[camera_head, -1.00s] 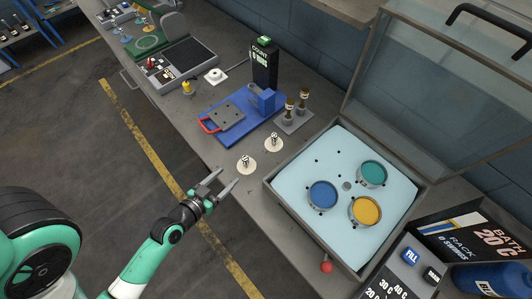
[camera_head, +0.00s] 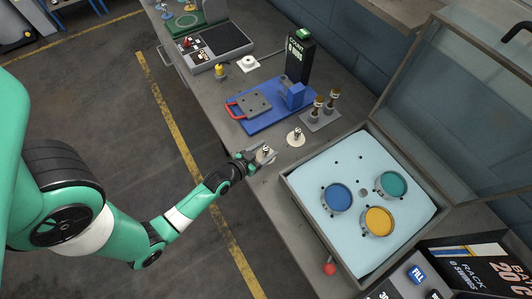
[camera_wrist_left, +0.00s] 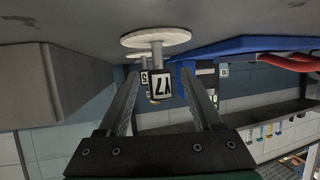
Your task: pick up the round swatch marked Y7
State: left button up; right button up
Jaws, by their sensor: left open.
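The round swatch marked Y7 (camera_head: 266,150) is a pale disc with an upright post and a white label, standing on the bench left of the dye bath. In the left wrist view, which is upside down, its disc (camera_wrist_left: 155,39) and label (camera_wrist_left: 161,88) show clearly. My left gripper (camera_head: 261,156) is at this swatch. In the wrist view the open fingers (camera_wrist_left: 159,74) stand on either side of the post and label, with gaps on both sides. A second round swatch (camera_head: 296,138) stands just beyond; its label is partly hidden in the wrist view. My right gripper is not seen.
A grey-rimmed bath (camera_head: 300,205) with blue, yellow and teal round cups stands to the right, its clear lid raised. A blue board (camera_head: 262,122) with a red handle lies behind the swatches. A red knob (camera_head: 329,269) sticks out in front of the bath.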

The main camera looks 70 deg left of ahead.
aim_at(264, 147)
pick_arm(q)
grip_shut()
dwell(0.3)
jog(key=shift+r, duration=0.1)
jog(key=shift+r, duration=0.25)
jog(key=r+p, duration=0.1)
jog(key=r, duration=0.2)
jog(key=d+r+p, duration=0.1)
jog(key=shift+s+r+p, duration=0.25)
jog(key=shift+s+p, duration=0.1)
jog(key=shift+s, duration=0.05)
jog(key=s+d+r+b, duration=0.1)
jog(key=s+d+r, duration=0.6)
jog(key=d, duration=0.3)
jog(key=shift+s+r, duration=0.4)
jog(key=shift+s, duration=0.2)
